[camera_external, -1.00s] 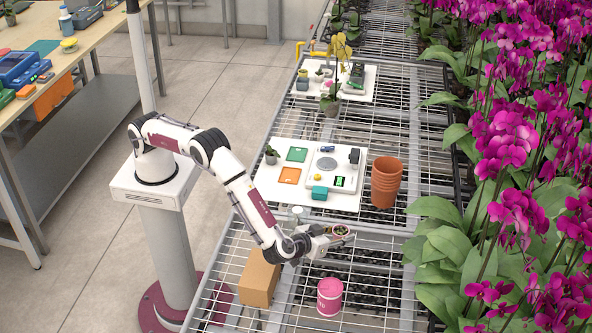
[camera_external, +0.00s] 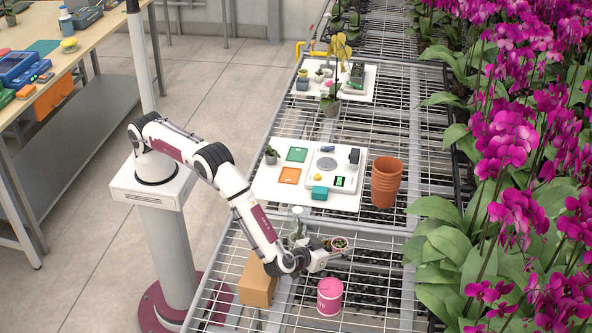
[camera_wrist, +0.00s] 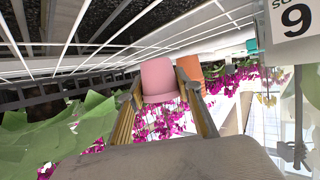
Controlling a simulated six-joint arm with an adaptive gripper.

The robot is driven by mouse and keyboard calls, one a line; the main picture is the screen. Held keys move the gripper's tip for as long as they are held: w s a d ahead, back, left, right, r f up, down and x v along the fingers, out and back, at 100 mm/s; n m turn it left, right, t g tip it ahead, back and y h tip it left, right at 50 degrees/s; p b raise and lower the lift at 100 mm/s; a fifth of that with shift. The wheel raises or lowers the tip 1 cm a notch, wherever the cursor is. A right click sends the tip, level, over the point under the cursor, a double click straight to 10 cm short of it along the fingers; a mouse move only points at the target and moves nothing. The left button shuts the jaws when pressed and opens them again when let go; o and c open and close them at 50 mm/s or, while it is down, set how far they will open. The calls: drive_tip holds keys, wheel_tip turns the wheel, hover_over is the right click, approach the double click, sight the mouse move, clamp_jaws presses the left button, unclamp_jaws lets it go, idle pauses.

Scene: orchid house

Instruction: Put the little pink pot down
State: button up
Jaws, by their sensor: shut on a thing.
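The little pink pot (camera_external: 339,244) is at the end of my arm, above the near wire bench, with its dark filling and pinkish rim showing from above. My gripper (camera_external: 331,247) is shut on it. In the wrist view the plain pink side of the pot (camera_wrist: 158,80) sits between the two fingers of my gripper (camera_wrist: 162,90). That view appears upside down, with the bench grid at the top. The pot looks upright in the outside view. I cannot tell the exact gap between the pot and the bench.
A larger pink tub (camera_external: 330,298) stands just below the pot in the picture. A cardboard box (camera_external: 257,284) and a clear jar (camera_external: 297,221) are to the left. Stacked terracotta pots (camera_external: 386,181) stand behind, beside a white board (camera_external: 263,190). Bare grid (camera_external: 385,285) lies to the right.

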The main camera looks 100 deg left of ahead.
drive_tip(key=shift+f, duration=1.2)
drive_tip(key=shift+f, duration=0.15)
drive_tip(key=o, duration=1.2)
drive_tip(key=v, duration=0.5)
wheel_tip(320, 180, up, 7)
